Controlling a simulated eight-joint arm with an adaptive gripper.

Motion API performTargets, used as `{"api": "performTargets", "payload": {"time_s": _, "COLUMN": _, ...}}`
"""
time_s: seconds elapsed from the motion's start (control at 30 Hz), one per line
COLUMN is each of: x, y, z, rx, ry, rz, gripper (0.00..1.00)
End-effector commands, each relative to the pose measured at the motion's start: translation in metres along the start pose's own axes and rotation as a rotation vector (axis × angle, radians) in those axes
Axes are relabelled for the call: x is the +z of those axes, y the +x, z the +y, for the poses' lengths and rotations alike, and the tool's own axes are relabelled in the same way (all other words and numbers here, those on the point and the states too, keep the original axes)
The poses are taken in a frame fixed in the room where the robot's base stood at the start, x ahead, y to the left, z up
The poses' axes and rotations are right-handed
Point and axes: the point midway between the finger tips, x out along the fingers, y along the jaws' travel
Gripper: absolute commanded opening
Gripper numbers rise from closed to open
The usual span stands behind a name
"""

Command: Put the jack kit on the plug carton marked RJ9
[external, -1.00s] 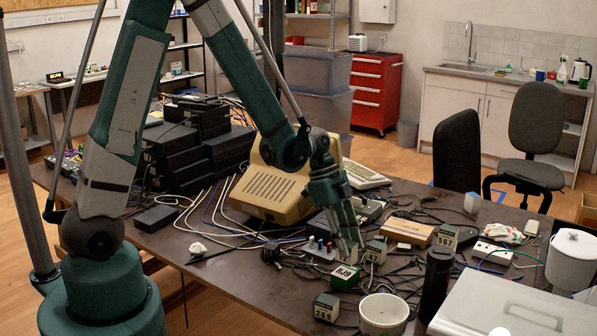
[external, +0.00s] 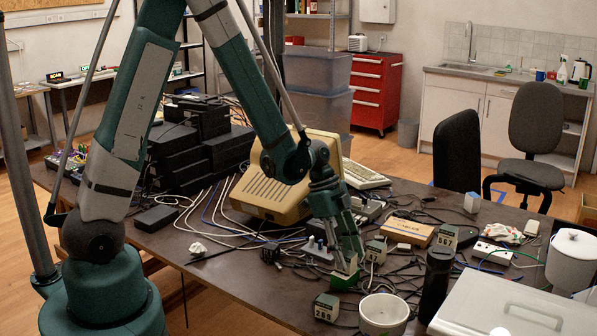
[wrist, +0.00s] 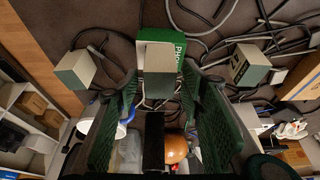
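The jack kit, a small box with a pale beige-grey face (wrist: 158,68), sits between the fingertips of my gripper (external: 348,258). My gripper appears shut on it; the finger pads (wrist: 160,88) stand close along both its sides in the wrist view. The green plug carton (external: 342,282) is directly below the kit in the external view. Its green side (wrist: 197,47) with white lettering shows behind the kit in the wrist view. The kit is at the carton's top; whether it touches is hard to tell. The carton's RJ9 label is now covered.
A box marked 269 (external: 326,307) stands in front of the carton, and another numbered box (external: 376,250) stands behind it. A white pot (external: 384,315) and a black bottle (external: 436,285) are to the right. Loose cables cover much of the table. A beige monitor (external: 275,190) stands behind.

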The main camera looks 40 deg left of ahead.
Motion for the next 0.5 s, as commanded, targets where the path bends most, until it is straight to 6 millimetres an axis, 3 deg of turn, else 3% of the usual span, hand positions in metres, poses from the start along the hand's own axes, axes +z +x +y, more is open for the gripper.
{"api": "performTargets", "payload": {"time_s": 0.5, "x": -0.0018, "y": -0.0044, "z": 0.0000, "rx": 0.000, "ry": 0.000, "rz": 0.000, "gripper": 0.39}}
